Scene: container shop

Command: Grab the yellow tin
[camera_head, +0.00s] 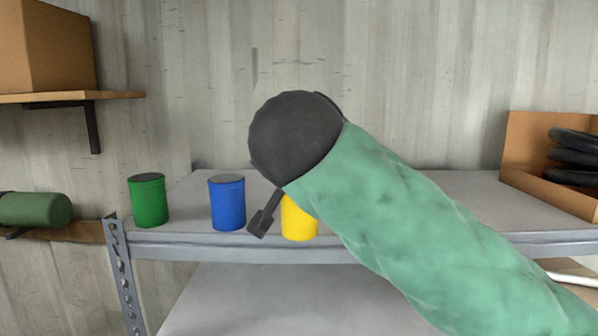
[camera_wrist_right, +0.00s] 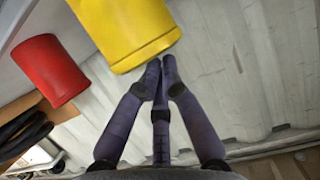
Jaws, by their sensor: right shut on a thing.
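The yellow tin (camera_head: 299,222) stands upright near the front edge of the grey shelf in the head view, its upper part hidden by my right arm. In the right wrist view the yellow tin (camera_wrist_right: 125,30) fills the top, cut off by the frame. My right gripper (camera_wrist_right: 163,78) has its fingers drawn together at the tin's edge and is shut on it. In the head view only one dark finger of it shows, just left of the tin; the rest is hidden. My left gripper is not in view.
A blue tin (camera_head: 227,204) and a green tin (camera_head: 149,201) stand to the left on the shelf (camera_head: 420,182). A red tin (camera_wrist_right: 53,70) shows in the wrist view. A cardboard box (camera_head: 530,150) with black coiled items is at right.

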